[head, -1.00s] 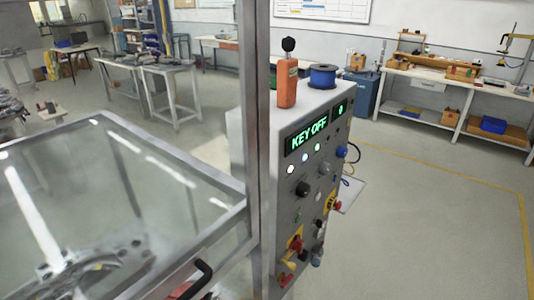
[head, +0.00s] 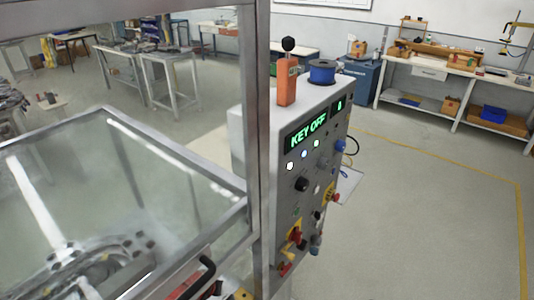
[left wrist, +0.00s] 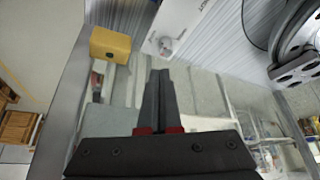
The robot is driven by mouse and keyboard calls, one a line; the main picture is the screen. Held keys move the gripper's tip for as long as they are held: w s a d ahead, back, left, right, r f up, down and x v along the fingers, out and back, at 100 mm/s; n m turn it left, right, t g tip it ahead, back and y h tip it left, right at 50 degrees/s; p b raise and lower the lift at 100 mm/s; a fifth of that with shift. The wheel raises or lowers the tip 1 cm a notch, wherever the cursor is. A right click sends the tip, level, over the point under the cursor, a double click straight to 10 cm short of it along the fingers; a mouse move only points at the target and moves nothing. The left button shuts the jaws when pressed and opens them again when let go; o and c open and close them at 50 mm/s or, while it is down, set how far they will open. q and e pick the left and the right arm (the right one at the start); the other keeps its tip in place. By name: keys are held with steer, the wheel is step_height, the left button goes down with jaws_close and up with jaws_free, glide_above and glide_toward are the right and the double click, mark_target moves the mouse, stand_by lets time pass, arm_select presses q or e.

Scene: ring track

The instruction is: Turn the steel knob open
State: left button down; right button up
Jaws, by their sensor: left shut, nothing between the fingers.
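A grey control cabinet (head: 250,150) stands right of a metal post in the head view. Its front carries a display (head: 308,132) reading KEY OFF, lit buttons, a black knob (head: 302,184) and several small grey and coloured controls. A small greyish knob (head: 323,161) is among them; I cannot tell whether it is the steel knob. My left gripper (left wrist: 159,75) shows in the left wrist view, fingers together and empty. A yellow block (left wrist: 110,44) with a dark hole is up and left of the fingertips, apart from them. My right gripper is not in view.
An orange box (head: 287,82) and a blue spool (head: 322,72) sit on the cabinet. Workbenches (head: 430,70) stand behind. The floor on the right is clear.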

arm_select(q)
steer(key=shift+f+b, duration=2.5)
steer(key=shift+f, duration=1.05)
steer(key=shift+w+a+r, duration=0.1)
steer(key=shift+w+r, duration=0.05)
steer(key=shift+w, duration=0.2)
steer(key=shift+a, duration=0.4)
steer(key=shift+w+a, duration=0.1)
steer(key=shift+a, duration=0.45)
steer(key=shift+s+a+p, duration=0.1)
steer(key=shift+s+p, duration=0.1)
steer(key=shift+p, duration=0.2)
